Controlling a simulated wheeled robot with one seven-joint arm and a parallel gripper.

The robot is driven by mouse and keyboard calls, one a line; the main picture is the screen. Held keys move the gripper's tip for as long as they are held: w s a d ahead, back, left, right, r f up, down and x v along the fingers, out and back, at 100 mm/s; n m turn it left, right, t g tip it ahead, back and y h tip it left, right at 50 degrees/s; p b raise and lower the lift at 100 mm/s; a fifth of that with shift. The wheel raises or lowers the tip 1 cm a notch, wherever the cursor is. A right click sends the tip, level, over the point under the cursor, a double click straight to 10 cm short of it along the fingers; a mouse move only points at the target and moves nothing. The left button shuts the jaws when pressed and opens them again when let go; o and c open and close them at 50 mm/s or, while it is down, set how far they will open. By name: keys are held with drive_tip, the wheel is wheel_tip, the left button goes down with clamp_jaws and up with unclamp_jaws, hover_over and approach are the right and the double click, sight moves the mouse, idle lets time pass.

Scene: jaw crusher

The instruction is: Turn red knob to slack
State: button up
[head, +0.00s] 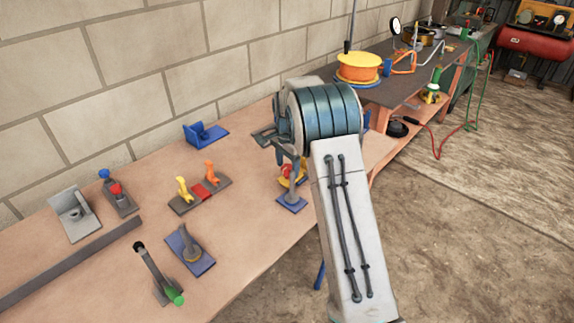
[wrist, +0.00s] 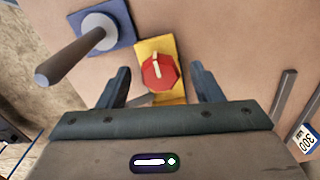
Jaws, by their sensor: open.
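The red knob (wrist: 160,72) sits on a yellow plate (wrist: 154,45) on the bench. A pale pointer mark on the knob points roughly toward the top of the wrist view. My gripper (wrist: 160,68) is open, with one finger on each side of the knob and a visible gap on both sides. I cannot tell how far the fingertips are above the plate. In the head view the red knob (head: 285,170) is partly hidden behind my gripper and arm. No slack label is readable.
A grey post on a blue plate (wrist: 118,14) stands left of the knob in the wrist view. The bench (head: 235,255) also holds yellow and orange levers (head: 197,180), a green-tipped lever (head: 158,275) and a blue bracket (head: 205,133). A block wall runs behind.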

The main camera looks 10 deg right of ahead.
drive_tip(key=c, duration=1)
drive_tip(key=n+p, duration=0.1)
drive_tip(key=n, duration=0.3)
drive_tip(key=shift+n, duration=0.4)
drive_tip(key=n, duration=0.4)
drive_tip(key=n+p, duration=0.1)
drive_tip(key=n, duration=0.4)
drive_tip(key=shift+n, duration=2)
